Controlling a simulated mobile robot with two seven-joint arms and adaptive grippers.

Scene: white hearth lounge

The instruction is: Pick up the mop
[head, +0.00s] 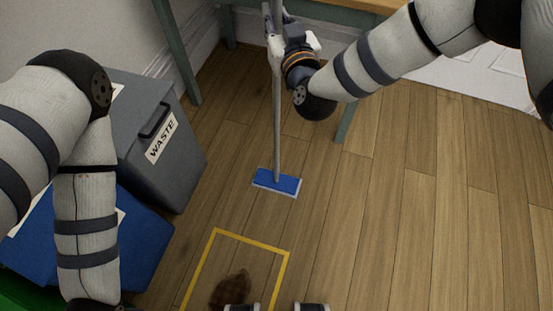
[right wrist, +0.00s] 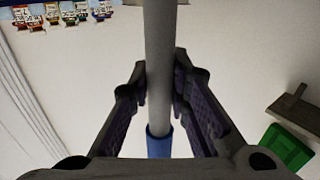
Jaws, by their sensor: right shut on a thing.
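The mop has a long grey handle (head: 277,120) and a flat blue head (head: 277,182), and it stands nearly upright in the head view. I cannot tell whether its head touches the wooden floor or hangs just above it. My right gripper (head: 276,45) is shut around the upper handle. In the right wrist view the pale handle (right wrist: 158,60) runs between the two fingers (right wrist: 158,90), with a blue section below them. The top of the handle leaves the head view. My left arm comes down at the left, and its gripper is out of the picture.
A grey bin marked WASTE (head: 187,160) and a blue bin (head: 145,245) stand at the left. A yellow outline (head: 250,240) on the floor surrounds a brown stain (head: 230,288). A table with green legs (head: 178,55) stands behind. Floor at the right is clear.

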